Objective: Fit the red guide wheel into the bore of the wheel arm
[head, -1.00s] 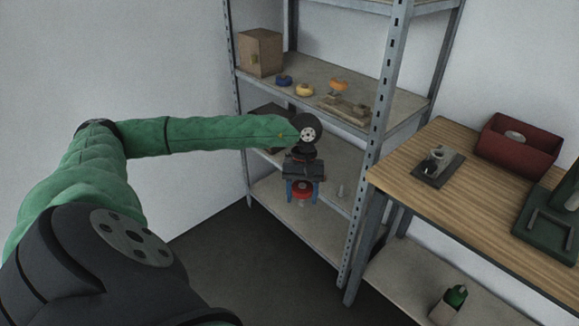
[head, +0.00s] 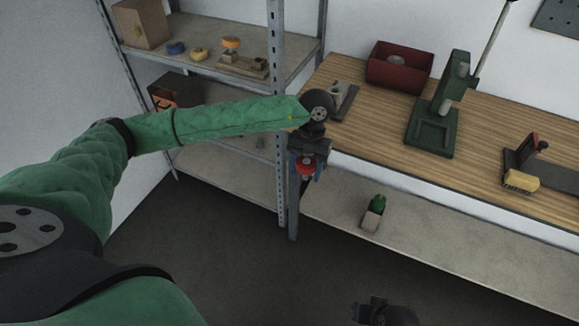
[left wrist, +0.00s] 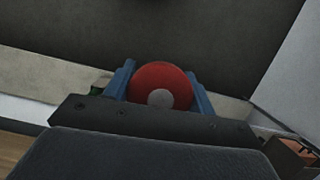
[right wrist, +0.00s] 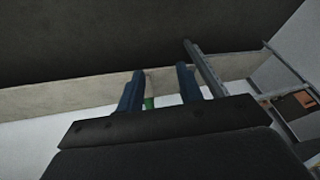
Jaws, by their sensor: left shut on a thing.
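The red guide wheel (head: 306,167) is a red disc with a grey centre; it also shows in the left wrist view (left wrist: 160,82). My left gripper (head: 306,170) is shut on it, its blue fingers on either side of the disc, and holds it in the air in front of the bench's left end. A grey upright part on a dark plate (head: 343,99) stands at the bench's left end, partly behind my left wrist; I cannot tell whether it is the wheel arm, and no bore is clear. My right gripper (right wrist: 157,85) is open and empty, low at the front.
The wooden bench (head: 390,125) carries a red bin (head: 399,68), a green press (head: 434,125) and a dark fixture with a yellow block (head: 521,181).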

